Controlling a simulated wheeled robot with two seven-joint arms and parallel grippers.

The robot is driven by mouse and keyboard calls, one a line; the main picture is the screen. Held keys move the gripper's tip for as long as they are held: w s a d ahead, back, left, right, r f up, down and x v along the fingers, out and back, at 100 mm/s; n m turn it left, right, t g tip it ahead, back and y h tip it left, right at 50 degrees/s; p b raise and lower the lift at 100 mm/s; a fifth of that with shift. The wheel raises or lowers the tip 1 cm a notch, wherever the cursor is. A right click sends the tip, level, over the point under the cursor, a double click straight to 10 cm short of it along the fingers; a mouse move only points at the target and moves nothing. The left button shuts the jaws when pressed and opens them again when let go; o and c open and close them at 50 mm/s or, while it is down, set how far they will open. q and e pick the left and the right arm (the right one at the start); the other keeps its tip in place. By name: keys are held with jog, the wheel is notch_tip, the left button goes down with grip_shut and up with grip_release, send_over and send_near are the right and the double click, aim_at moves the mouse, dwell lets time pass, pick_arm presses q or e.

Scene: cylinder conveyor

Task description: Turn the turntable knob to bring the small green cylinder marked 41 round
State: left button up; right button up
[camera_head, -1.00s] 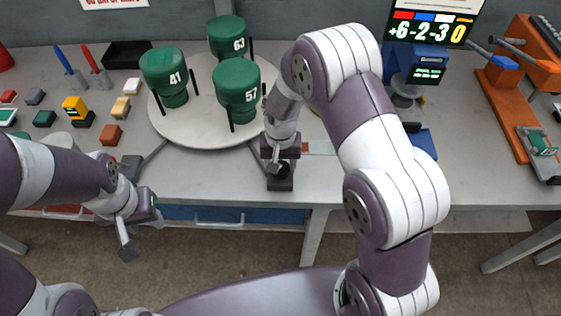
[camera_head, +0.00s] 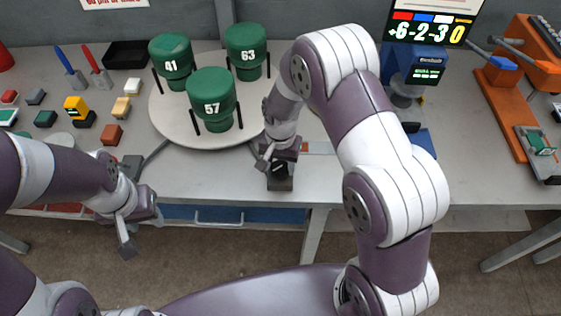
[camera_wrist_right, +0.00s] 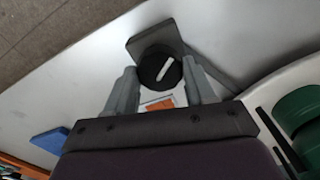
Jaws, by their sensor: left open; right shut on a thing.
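The round pale turntable (camera_head: 170,125) carries three green cylinders. The cylinder marked 41 (camera_head: 172,62) is at the back left, 63 (camera_head: 247,55) at the back right and 57 (camera_head: 212,100) at the front. The black knob (camera_wrist_right: 160,70) with a white mark sits on a dark base in the right wrist view. My right gripper (camera_wrist_right: 160,88) is shut on the knob, with one finger on each side. In the head view my right gripper (camera_head: 277,165) is at the table's front, mostly covering the knob. My left gripper (camera_head: 130,235) is open and empty, in front of the table edge.
Several small coloured blocks (camera_head: 76,108) and a black tray (camera_head: 126,54) are on the left of the table. A blue device (camera_head: 428,65) with a display and an orange fixture (camera_head: 500,95) stand to the right. Dark upright posts stand on the turntable beside the cylinders.

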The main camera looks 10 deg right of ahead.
aim_at(280, 167)
jog(key=shift+s+f+m+p, duration=0.1)
jog(key=shift+m+p, duration=0.15)
jog(key=shift+m, duration=1.3)
jog(key=shift+s+f+m+p, duration=0.1)
jog(key=shift+m+p, duration=0.15)
jog(key=shift+m, duration=1.3)
dwell(3.9)
jog(key=o, duration=1)
jog(key=shift+o, duration=0.2)
jog(key=shift+w+r, duration=0.1)
jog(key=shift+w+r, duration=0.1)
jog(key=shift+r, duration=0.3)
notch_tip(280, 167, up, 12)
jog(key=b, duration=0.1)
